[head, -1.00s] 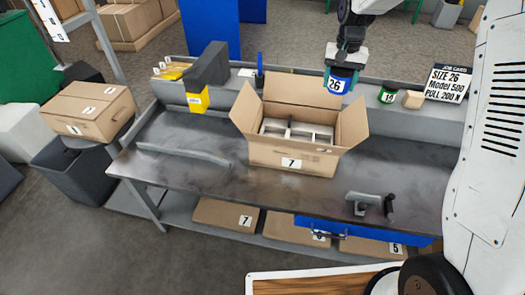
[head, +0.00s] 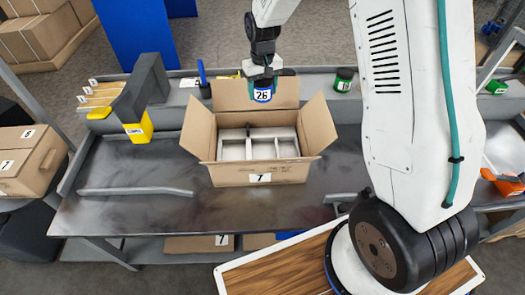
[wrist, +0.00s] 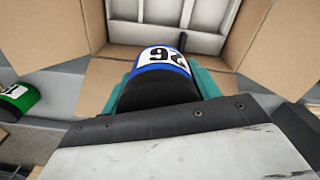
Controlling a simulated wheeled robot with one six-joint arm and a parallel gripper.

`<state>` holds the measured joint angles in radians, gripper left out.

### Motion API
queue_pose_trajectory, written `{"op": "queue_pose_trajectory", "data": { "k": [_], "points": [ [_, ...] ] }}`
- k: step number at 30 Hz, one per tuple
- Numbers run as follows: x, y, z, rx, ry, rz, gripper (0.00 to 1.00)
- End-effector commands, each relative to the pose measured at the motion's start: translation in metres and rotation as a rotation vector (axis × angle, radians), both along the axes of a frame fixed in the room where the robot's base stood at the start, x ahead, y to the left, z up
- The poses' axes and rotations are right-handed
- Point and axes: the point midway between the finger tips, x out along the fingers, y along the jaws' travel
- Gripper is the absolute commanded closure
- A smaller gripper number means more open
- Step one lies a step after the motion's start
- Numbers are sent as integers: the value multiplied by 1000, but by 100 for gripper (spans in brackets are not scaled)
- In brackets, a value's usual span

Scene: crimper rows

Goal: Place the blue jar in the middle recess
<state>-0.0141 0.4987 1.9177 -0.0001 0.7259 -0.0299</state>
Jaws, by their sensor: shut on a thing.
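In the head view the jar overlaps the back flap of an open cardboard box (head: 264,178) marked 7. A pale divider insert inside the box has recesses side by side; the middle recess (head: 263,149) looks empty. In the wrist view the jar (wrist: 163,62) shows between the fingers, and the insert (wrist: 178,38) lies beyond it, partly hidden by the jar.
A green-lidded jar (head: 344,80) stands on the back ledge, right of the box. A yellow-and-grey holder (head: 140,130) and a blue upright tool (head: 203,82) stand to the left. The box flaps are spread open. The bench (head: 120,165) left of the box is mostly clear.

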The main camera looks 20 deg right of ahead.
Motion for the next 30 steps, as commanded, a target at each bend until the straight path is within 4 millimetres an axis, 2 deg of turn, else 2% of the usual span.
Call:
{"op": "queue_pose_trajectory", "data": {
  "k": [1,6,12,21,30],
  "points": [
    [-12,7,-19,0,8,76,89],
    [-44,20,-69,1,4,322,89],
    [-68,24,-99,1,0,482,89],
    [-72,23,-147,1,1,509,89],
    [-72,22,-171,1,-1,506,89]
  ]
}}
